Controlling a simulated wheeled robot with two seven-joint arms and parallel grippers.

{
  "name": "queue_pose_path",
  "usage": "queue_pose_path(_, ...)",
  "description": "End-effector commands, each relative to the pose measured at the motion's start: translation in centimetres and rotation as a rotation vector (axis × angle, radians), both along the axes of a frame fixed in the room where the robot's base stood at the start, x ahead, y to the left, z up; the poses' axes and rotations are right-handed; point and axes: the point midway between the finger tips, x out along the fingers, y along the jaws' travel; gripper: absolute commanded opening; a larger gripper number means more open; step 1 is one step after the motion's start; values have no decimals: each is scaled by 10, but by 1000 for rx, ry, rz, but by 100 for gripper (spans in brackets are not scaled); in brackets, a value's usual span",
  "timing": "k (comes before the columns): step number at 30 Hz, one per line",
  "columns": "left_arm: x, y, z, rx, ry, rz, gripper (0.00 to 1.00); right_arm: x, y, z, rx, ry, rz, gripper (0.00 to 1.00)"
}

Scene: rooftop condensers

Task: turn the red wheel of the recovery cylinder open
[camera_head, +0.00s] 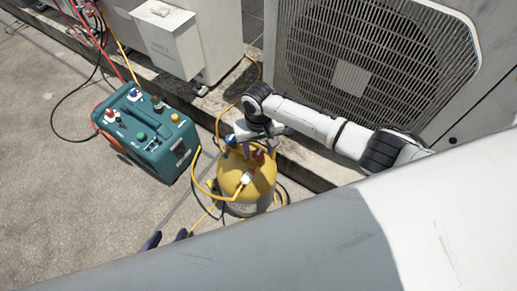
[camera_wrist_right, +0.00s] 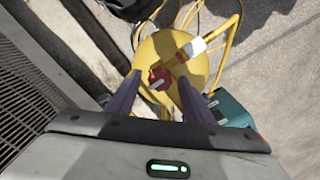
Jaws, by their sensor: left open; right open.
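The yellow recovery cylinder (camera_head: 262,182) stands upright on the ground, with its top also in the right wrist view (camera_wrist_right: 205,70). Its red wheel (camera_wrist_right: 158,78) sits on the top and shows partly in the head view (camera_head: 258,157). My right gripper (camera_wrist_right: 160,84) is open, with one dark purple finger on each side of the red wheel. I cannot tell whether the fingers touch it. In the head view my right gripper (camera_head: 248,149) reaches over the cylinder from behind. My left gripper (camera_head: 167,239) is open and empty, low over the ground left of the cylinder, partly hidden by my grey arm link.
A teal machine (camera_head: 150,133) with coloured knobs stands left of the cylinder. A yellow hose (camera_head: 208,190) loops around the cylinder to a white-capped fitting (camera_wrist_right: 190,48). A condenser unit (camera_head: 372,60) stands behind, beyond a low kerb. Bare ground is free at the far left.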

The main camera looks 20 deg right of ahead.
Motion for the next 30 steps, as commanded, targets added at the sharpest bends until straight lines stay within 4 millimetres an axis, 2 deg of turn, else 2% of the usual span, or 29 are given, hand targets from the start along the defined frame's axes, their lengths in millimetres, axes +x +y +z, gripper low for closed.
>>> queue_pose_path(1, 0, 0, 0, 0, 0, 0, 43, 0, 0, 0, 0, 0, 0, 44)
queue_pose_path(8, 0, 1, 0, 1, -2, 0, 43, 0, 0, 0, 0, 0, 0, 6)
queue_pose_path(20, 1, 1, 6, 3, -4, 1, 43, 0, 1, 2, 1, -1, 77, 6)
queue_pose_path(30, 2, 2, 19, 10, -6, -1, 43, 0, 1, 3, 2, 0, 345, 6)
